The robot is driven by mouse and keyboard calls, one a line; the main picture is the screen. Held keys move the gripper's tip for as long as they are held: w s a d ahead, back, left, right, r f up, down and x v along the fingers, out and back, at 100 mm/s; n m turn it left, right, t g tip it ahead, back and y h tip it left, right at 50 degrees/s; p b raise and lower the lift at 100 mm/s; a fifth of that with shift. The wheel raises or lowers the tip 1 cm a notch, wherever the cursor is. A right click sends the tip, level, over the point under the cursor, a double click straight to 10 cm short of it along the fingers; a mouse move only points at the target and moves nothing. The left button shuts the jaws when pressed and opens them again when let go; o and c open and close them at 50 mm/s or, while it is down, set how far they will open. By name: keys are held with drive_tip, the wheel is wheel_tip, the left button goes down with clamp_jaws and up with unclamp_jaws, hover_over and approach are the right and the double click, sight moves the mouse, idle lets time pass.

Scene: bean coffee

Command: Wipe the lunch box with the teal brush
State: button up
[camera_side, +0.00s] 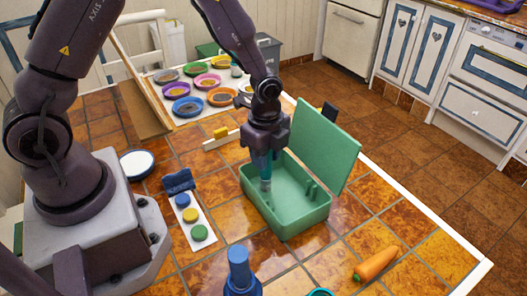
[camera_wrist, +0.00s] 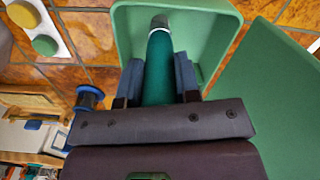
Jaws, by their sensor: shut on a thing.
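The green lunch box (camera_side: 300,217) stands open on the tiled table, with its lid (camera_side: 325,150) raised at the back right. In the wrist view the box (camera_wrist: 213,32) and lid (camera_wrist: 270,98) also show. My gripper (camera_side: 265,155) is above the box's left part, pointing down, shut on the teal brush (camera_side: 262,168). The brush hangs roughly upright, its lower end inside the box near the left wall. In the wrist view the teal handle (camera_wrist: 157,70) lies between the fingers of my gripper (camera_wrist: 157,85). Whether the brush tip touches the box floor, I cannot tell.
A white strip with blue, yellow and green discs (camera_side: 191,216) lies left of the box. A blue bottle (camera_side: 240,270) and a carrot (camera_side: 377,264) are in front. Several colored bowls (camera_side: 187,107) stand at the back, a white-topped dish (camera_side: 137,164) at left.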

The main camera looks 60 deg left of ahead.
drive_tip(key=shift+a, duration=0.7)
drive_tip(key=shift+d, duration=0.8)
idle(0.7)
drive_tip(key=shift+r, duration=3)
drive_tip(key=shift+r, duration=0.1)
drive_tip(key=shift+r, duration=1.4)
